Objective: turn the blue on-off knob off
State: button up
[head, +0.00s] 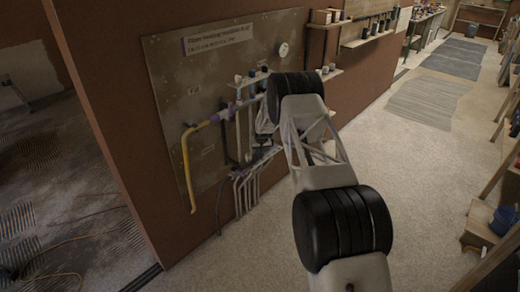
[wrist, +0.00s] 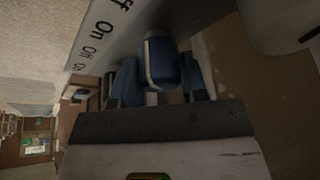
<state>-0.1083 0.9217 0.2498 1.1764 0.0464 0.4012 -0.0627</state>
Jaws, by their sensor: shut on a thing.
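A blue knob (wrist: 161,62) with a white stripe fills the middle of the wrist view, below a pale plate (wrist: 125,32) lettered "On" and "Off". My gripper (wrist: 162,78) has one blue-grey finger on each side of this knob and is shut on it. The stripe runs nearly upright in the picture. I cannot tell from it which label the knob points to. In the head view, my own arm hides the gripper and the held knob.
In the head view, a board (head: 165,75) on the red wall carries a yellow pipe (head: 186,160), several other pipes and a round gauge (head: 283,49).

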jog(key=shift+m+h, duration=0.4)
jog(key=shift+m, duration=0.6)
jog(key=o, duration=0.9)
jog(key=shift+n+g+y, duration=0.3)
jog(key=shift+n+y, duration=0.7)
jog(key=shift+n, duration=1.6)
jog(key=shift+n+g+y, duration=0.4)
jog(key=shift+n+y, duration=0.05)
jog(key=shift+n, duration=1.2)
jog(key=shift+n+g+y, duration=0.4)
jog(key=shift+n+y, duration=0.05)
jog(key=shift+n, duration=1.2)
